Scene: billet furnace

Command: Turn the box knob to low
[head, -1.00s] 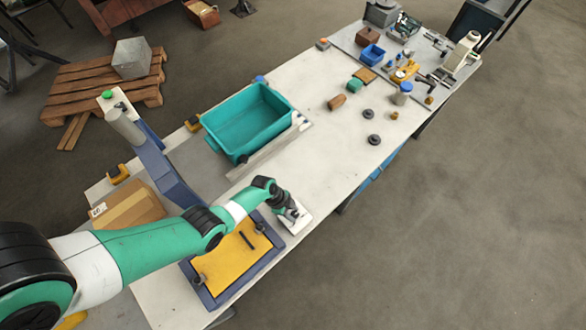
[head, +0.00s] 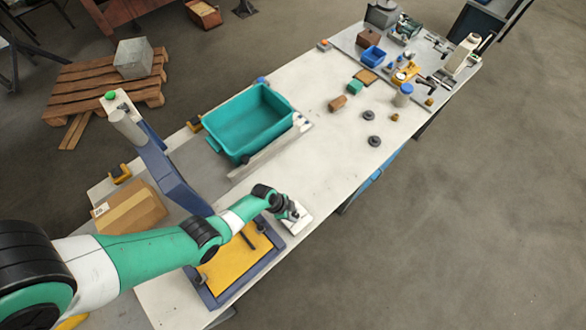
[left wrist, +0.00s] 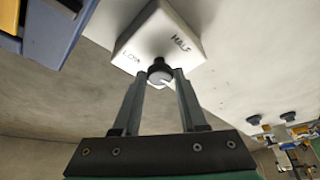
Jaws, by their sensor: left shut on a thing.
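The white box (left wrist: 163,33) has a dark round knob (left wrist: 159,72) on one face, with the words HALF and LOW written near it. The knob's pale face bears a mark that is too small to read surely. My left gripper (left wrist: 160,78) is shut on the knob, one finger on each side. In the head view the white box (head: 297,222) lies on the table beside the blue-framed yellow panel, and my left gripper (head: 291,212) covers part of it. The knob is hidden there. My right gripper is not in view.
A blue-framed yellow panel (head: 232,264) lies just left of the box. A teal bin (head: 249,118) and a cardboard box (head: 130,207) stand further back. Small parts and tools crowd the table's far end. The table (head: 335,160) between is mostly clear.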

